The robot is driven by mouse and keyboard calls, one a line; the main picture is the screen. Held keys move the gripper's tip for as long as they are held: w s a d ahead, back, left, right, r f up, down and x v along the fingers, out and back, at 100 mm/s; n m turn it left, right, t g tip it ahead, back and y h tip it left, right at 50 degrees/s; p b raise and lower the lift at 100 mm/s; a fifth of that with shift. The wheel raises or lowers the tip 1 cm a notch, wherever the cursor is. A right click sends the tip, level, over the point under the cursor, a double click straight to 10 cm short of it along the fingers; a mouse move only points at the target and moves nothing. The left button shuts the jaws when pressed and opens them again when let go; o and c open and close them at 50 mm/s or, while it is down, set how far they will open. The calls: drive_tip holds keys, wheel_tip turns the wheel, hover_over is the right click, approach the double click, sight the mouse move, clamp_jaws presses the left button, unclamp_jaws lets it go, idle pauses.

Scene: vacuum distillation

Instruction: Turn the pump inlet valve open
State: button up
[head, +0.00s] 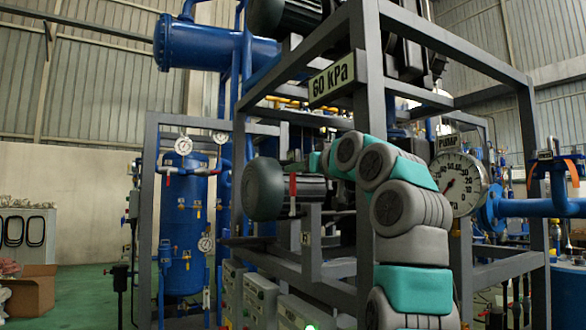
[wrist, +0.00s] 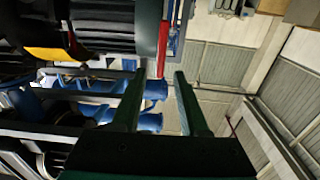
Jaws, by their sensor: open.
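In the wrist view the red handle (wrist: 162,50) stands ahead of my gripper (wrist: 160,75). Its lower end appears between the two fingertips in the picture; I cannot tell how far ahead it is. The fingers are apart, with nothing held. In the head view my arm reaches toward the handle, but the fingers are not clear there. The valve body is mostly hidden.
A grey steel frame (head: 240,200) surrounds the equipment, with a "60 KPa" sign (head: 332,79) on it. The dark motor-like unit (head: 266,189) is close by the handle. A large gauge marked PUMP (head: 460,185) is at right. A blue tank (head: 183,220) stands left.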

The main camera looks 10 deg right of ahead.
drive_tip(key=p+x, duration=0.1)
drive_tip(key=x, duration=0.3)
drive_tip(key=shift+w, duration=0.1)
drive_tip(key=shift+c, duration=0.3)
clamp_jaws()
idle(1.0)
